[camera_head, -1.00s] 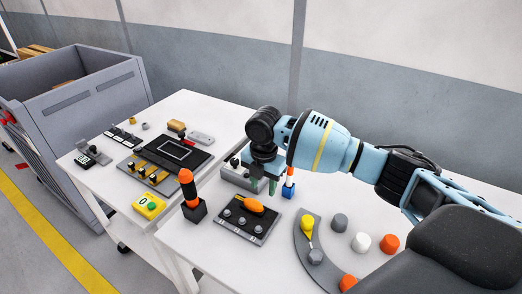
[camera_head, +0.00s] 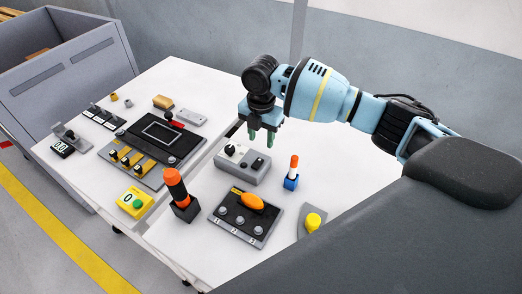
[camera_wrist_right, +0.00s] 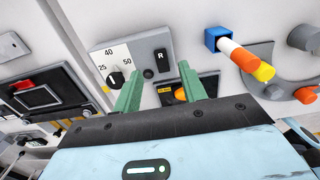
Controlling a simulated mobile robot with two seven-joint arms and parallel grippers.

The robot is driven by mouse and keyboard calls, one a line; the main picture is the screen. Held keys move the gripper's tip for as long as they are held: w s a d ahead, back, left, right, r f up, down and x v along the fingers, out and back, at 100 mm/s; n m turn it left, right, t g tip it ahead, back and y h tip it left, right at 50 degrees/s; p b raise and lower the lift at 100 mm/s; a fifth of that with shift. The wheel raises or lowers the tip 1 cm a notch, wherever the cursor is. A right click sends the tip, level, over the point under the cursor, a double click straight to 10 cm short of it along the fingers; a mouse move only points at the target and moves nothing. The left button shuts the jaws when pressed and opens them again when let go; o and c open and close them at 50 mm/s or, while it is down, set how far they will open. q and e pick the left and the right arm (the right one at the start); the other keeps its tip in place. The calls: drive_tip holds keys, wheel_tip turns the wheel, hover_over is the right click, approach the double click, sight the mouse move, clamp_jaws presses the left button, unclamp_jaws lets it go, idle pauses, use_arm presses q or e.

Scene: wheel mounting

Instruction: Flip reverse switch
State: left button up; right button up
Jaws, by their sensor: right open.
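A grey control box (camera_head: 243,168) stands on the white table in the head view. It carries a round black knob (camera_head: 230,150) and a small black switch (camera_head: 258,164). In the right wrist view the box (camera_wrist_right: 133,49) shows a dial marked 25, 40 and 50, and a black plate marked R (camera_wrist_right: 161,57) with the dark switch (camera_wrist_right: 148,73) beside it. My right gripper (camera_head: 262,136) is open and empty, its green fingers pointing down above the box's far side. In the wrist view its fingers (camera_wrist_right: 160,78) appear either side of the switch, with no contact visible. My left gripper is out of view.
An orange-and-white stick in a blue base (camera_head: 291,174) stands right of the box. A panel with an orange handle (camera_head: 238,218) and an orange-topped black post (camera_head: 180,195) stand nearer. A black panel (camera_head: 160,142) is on the left table. Bare tabletop lies between.

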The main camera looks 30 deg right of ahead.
sight(261, 158)
wheel_tip(261, 158, down, 7)
drive_tip(key=shift+f, duration=0.15)
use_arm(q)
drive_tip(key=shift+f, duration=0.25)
use_arm(e)
drive_tip(key=shift+c, duration=0.4)
drive_tip(key=shift+w, duration=0.1)
clamp_jaws()
drive_tip(key=shift+a+r+t+h+p, duration=0.25)
drive_tip(key=shift+r+t+h+p, duration=0.2)
drive_tip(key=shift+h+p, duration=0.25)
drive_tip(key=shift+f+t+h+p, duration=0.1)
drive_tip(key=shift+t+h+p, duration=0.15)
drive_tip(key=shift+h+p, duration=0.15)
drive_tip(key=shift+s+f, duration=0.15)
drive_tip(key=shift+s, duration=0.05)
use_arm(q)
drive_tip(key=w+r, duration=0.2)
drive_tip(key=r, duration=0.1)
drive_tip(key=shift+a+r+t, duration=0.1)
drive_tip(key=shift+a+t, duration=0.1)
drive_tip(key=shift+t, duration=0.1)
use_arm(e)
drive_tip(key=shift+o, duration=0.4)
unclamp_jaws()
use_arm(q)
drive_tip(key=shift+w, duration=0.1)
